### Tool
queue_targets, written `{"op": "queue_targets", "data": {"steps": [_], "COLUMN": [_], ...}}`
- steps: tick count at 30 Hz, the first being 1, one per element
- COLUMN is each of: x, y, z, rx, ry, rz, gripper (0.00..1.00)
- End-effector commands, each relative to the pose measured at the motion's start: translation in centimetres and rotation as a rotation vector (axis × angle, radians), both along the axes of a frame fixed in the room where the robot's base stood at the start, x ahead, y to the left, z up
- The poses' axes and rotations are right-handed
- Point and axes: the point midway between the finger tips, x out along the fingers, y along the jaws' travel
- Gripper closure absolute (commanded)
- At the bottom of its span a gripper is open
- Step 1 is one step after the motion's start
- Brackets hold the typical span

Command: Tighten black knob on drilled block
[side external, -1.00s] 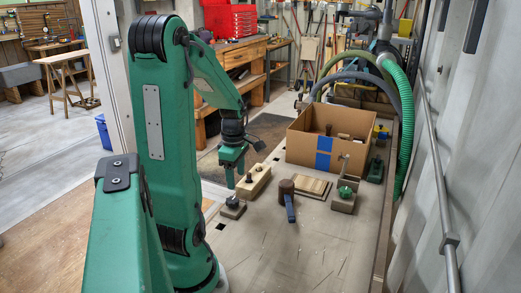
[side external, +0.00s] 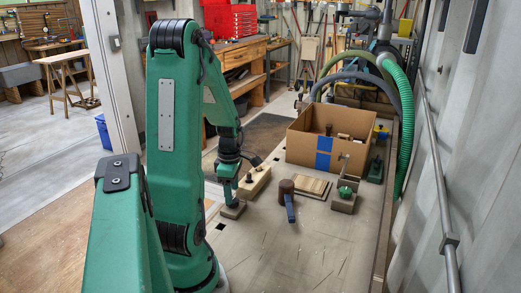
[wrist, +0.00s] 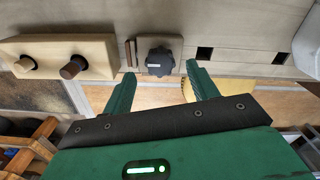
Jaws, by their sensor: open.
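The black knob (wrist: 160,61) is a dark lobed knob with a pale mark on top, in the upper middle of the wrist view. It sits on the small drilled block (wrist: 177,47). In the side view the block (side external: 233,211) lies on the bench below my gripper (side external: 229,202), which hides the knob there. In the wrist view my gripper (wrist: 160,74) is open, with one green finger on each side of the knob. A gap shows between the fingers and the knob. I cannot tell how far the fingertips reach down beside it.
A blue-handled mallet (side external: 289,205), a stack of boards (side external: 311,188) and a cardboard box (side external: 353,159) are farther right. The front bench is clear.

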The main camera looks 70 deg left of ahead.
Motion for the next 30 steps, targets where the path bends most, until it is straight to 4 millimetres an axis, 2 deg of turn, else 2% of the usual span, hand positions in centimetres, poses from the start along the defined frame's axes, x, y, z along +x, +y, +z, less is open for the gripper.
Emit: {"op": "queue_targets", "data": {"steps": [3, 9, 21, 28, 30], "x": [0.0, 0.0, 0.0, 0.0, 0.0], "y": [-0.1, 0.0, 0.0, 0.0, 0.0], "z": [-1.3, -2.6, -2.9, -2.9, -2.9], "rx": [-0.003, -0.001, 0.0, 0.0, 0.0], "ry": [0.002, 0.0, 0.0, 0.0, 0.0], "rz": [0.0, 0.0, 0.0, 0.0, -0.001], "gripper": [0.41, 0.41, 0.41, 0.86, 0.86]}}
